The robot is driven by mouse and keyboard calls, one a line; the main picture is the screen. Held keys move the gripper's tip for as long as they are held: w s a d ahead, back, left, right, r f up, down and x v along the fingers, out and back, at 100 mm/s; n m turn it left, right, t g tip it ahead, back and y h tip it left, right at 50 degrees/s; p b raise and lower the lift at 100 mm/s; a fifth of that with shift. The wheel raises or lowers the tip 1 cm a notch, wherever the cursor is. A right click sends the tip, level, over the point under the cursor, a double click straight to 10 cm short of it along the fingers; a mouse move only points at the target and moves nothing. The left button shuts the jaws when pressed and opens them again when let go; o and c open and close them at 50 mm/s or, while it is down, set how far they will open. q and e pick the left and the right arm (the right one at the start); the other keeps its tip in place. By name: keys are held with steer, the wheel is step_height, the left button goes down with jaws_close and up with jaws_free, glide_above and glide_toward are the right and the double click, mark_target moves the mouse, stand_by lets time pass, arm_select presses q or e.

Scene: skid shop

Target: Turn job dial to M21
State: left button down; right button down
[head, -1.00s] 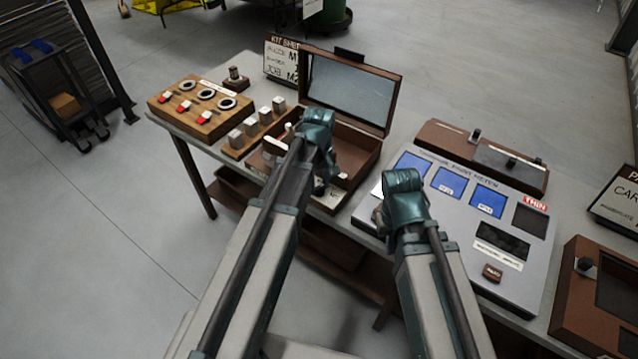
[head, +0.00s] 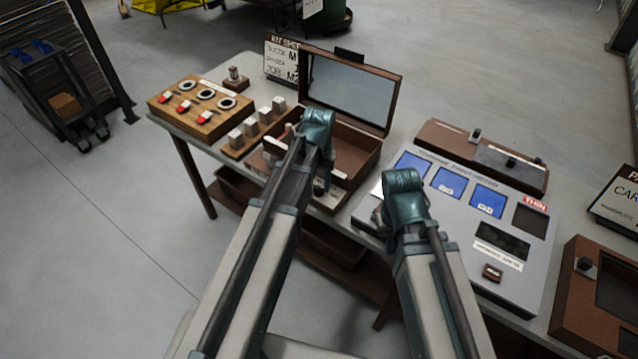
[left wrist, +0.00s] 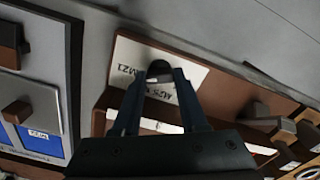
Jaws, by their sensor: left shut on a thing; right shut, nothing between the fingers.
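The job dial shows in the left wrist view as a dark round knob (left wrist: 158,68) on a white label plate (left wrist: 190,72) fixed to brown wood. The plate has a marking M21 at its left and another, hard to read, nearer the fingers. My left gripper (left wrist: 155,82) is shut on the knob. Where the dial points cannot be made out. In the head view my left gripper (head: 319,186) is at the front of the open brown case (head: 368,165), and my arm hides most of the dial. My right gripper (head: 379,214) is shut and empty by the grey panel's left edge.
The grey panel (head: 398,225) with blue screens stands right of the case. A wooden board (head: 205,122) with rings and red switches and a rack of grey blocks (head: 235,138) are left. A kit sheet sign (head: 281,62) stands behind.

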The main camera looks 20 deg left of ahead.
mark_target(319, 187)
arm_select(q)
steer(key=shift+m, duration=0.5)
steer(key=shift+c, duration=2.2)
jaws_free()
steer(key=shift+r, duration=0.1)
step_height(319, 187, up, 14)
steer(key=p, duration=1.4)
steer(key=shift+f, duration=0.2)
